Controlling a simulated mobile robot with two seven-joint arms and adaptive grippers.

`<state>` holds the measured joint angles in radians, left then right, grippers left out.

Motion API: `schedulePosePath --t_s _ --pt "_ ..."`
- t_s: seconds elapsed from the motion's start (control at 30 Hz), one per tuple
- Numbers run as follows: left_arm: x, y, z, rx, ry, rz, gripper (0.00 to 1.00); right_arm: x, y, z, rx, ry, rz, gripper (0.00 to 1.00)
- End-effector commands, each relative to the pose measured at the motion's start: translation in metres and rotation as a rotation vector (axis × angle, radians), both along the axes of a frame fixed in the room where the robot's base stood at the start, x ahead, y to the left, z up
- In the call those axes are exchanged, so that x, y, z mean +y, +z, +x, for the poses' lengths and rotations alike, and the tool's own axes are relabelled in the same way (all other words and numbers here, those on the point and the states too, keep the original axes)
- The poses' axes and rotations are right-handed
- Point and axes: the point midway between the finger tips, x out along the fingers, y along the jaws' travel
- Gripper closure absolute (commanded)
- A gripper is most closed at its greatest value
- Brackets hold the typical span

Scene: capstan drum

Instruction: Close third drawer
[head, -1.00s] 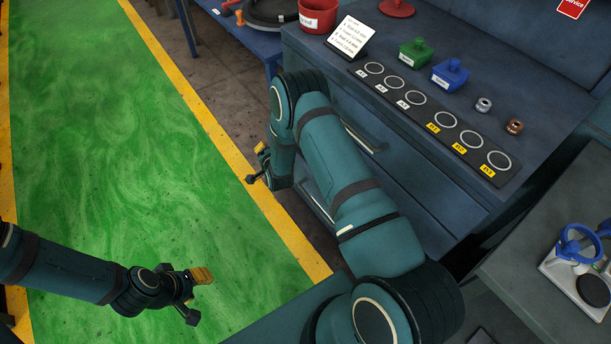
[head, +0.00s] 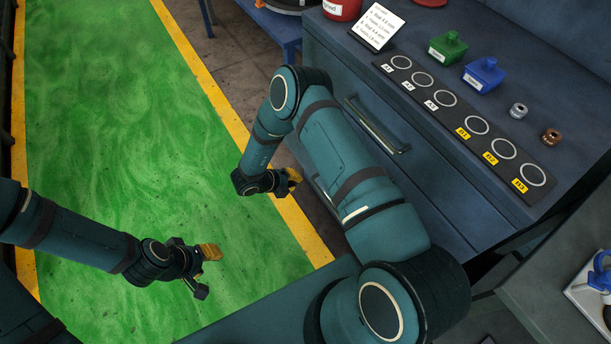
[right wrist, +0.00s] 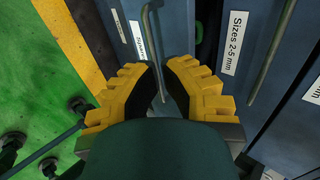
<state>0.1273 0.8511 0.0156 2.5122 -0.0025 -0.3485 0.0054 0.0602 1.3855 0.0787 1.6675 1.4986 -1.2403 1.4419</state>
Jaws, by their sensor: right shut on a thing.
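The dark blue drawer cabinet stands right of centre in the head view, its upper drawer front (head: 415,165) facing my right arm. The upper drawer's bar handle (head: 378,128) is clear of the gripper. My right gripper (head: 294,176) is low beside the cabinet, with yellow fingers pointing towards it. In the right wrist view these fingers (right wrist: 160,72) are shut on a thin drawer handle (right wrist: 148,32). My arm hides much of the lower drawers, so I cannot tell how far this one stands out. My left gripper (head: 205,271) is open and empty above the green floor.
Ringed sorting plates (head: 460,115), green and blue blocks (head: 484,75) and small metal parts lie on the cabinet top. A second handle (right wrist: 272,50) and a "Sizes 2-5 mm" label (right wrist: 232,43) show beside the gripper. The green floor (head: 130,120) at left is clear.

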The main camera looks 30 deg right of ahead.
Motion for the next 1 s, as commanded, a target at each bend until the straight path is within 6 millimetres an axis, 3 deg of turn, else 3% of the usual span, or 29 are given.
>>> schedulePosePath --t_s 0.47,0.7,1.0 --pt "0.0 -0.018 0.003 -0.008 0.002 0.001 0.57 -0.066 -0.063 0.005 0.001 0.001 -0.002 1.0" --pt "0.001 -0.02 0.004 -0.009 0.003 0.002 0.57 -0.098 -0.062 0.007 0.001 0.002 -0.001 1.0" --pt "0.001 -0.021 0.004 -0.01 0.003 0.002 0.57 -0.107 -0.061 0.009 0.002 0.005 0.0 1.0"
